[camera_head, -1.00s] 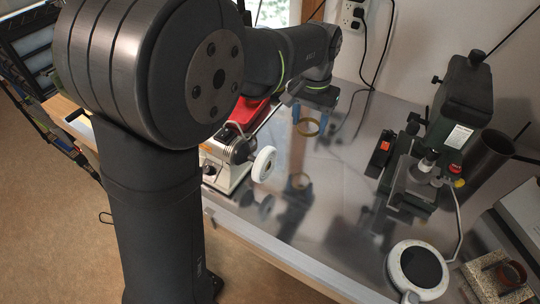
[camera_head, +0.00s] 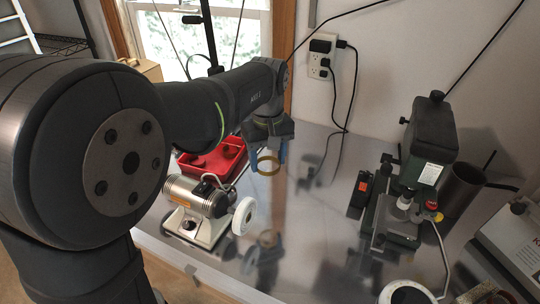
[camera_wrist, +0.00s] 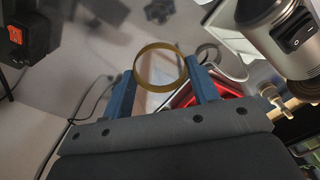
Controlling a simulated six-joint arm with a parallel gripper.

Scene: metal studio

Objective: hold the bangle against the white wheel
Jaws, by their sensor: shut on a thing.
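The bangle (camera_head: 268,166) is a thin gold ring held between the blue fingers of my gripper (camera_head: 269,153), above the shiny bench top. In the wrist view the bangle (camera_wrist: 160,68) sits between the fingertips of my gripper (camera_wrist: 158,80), its ring standing out past them. The white wheel (camera_head: 244,216) is on the right end of the silver polishing motor (camera_head: 199,196), to the lower left of the bangle in the head view. The bangle and the wheel are apart. In the wrist view the motor (camera_wrist: 285,30) shows at the upper right; the wheel's face is not clear there.
A red tray (camera_head: 213,160) with things in it lies behind the motor. A dark green drill press (camera_head: 430,150) stands at the right, with an orange-marked black box (camera_head: 361,190) beside it. The bench top (camera_head: 310,215) between motor and press is clear.

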